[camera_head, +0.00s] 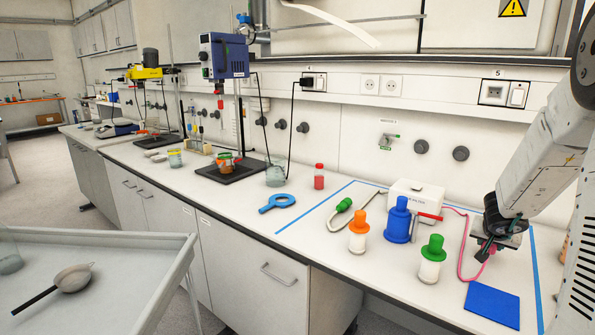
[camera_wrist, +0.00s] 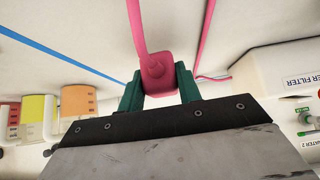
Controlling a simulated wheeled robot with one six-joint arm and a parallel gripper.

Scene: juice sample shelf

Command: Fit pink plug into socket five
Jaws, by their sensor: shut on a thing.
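My gripper (camera_head: 486,252) is low over the right part of the bench, pointing down. In the wrist view its green fingers (camera_wrist: 160,88) are shut on the pink plug (camera_wrist: 161,75), one on each side. Only a bit of the pink plug (camera_head: 490,251) shows in the head view. Its pink cable (camera_head: 461,250) loops over the bench towards a white box (camera_head: 414,201); it also crosses the wrist view (camera_wrist: 136,27). Socket five (camera_head: 494,92), marked 5, is on the wall rail at upper right, beside a white switch. It looks empty and is well above my gripper. The plug's prongs are hidden.
A blue pad (camera_head: 492,304), a green-topped bottle (camera_head: 432,260), a blue bottle (camera_head: 398,221) and an orange-topped bottle (camera_head: 358,233) stand near my gripper. A green plug (camera_head: 344,205) lies farther left. Wall knobs (camera_head: 461,153) stick out below the rail.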

